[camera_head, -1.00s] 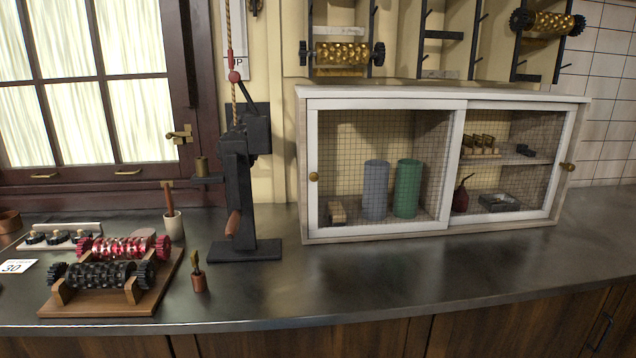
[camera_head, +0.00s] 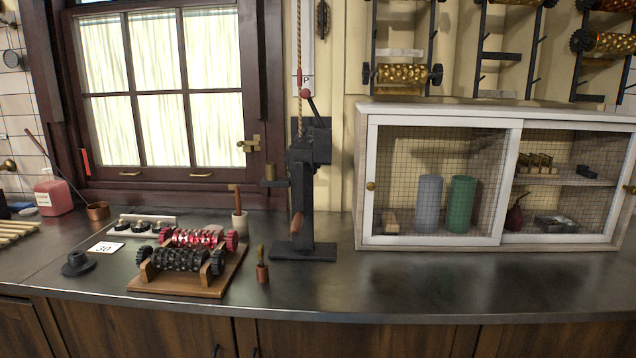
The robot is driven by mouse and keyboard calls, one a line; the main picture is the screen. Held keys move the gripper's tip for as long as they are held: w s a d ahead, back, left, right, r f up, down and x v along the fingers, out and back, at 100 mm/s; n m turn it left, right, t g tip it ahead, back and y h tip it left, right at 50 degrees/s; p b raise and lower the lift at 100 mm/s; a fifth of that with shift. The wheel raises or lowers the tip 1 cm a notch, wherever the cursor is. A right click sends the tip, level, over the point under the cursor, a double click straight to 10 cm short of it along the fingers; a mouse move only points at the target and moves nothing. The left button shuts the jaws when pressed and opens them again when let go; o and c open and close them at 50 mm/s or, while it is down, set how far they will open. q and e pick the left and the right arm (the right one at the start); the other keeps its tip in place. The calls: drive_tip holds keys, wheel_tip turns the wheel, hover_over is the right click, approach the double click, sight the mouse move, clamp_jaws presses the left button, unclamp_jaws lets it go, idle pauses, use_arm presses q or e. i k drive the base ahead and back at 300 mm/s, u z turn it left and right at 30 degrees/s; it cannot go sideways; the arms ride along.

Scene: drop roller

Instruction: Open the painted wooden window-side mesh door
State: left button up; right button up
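A white-framed cabinet with mesh doors stands on the dark counter at the right. Its left mesh door (camera_head: 444,243), on the window side, is shut and has a small brass knob (camera_head: 371,186) on its left edge. The right mesh door (camera_head: 560,241) is also shut, with a brass knob (camera_head: 628,189) at its right edge. Behind the left mesh stand a grey cylinder (camera_head: 428,204), a green cylinder (camera_head: 462,204) and a small wooden block (camera_head: 390,222). Neither of my grippers is in view.
A black lever press (camera_head: 303,200) stands left of the cabinet. The counter (camera_head: 420,290) before the cabinet is clear.

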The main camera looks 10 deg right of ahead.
sight(515, 125)
drive_tip(key=u, duration=0.25)
drive_tip(key=i, duration=0.85)
drive_tip(key=z, duration=0.15)
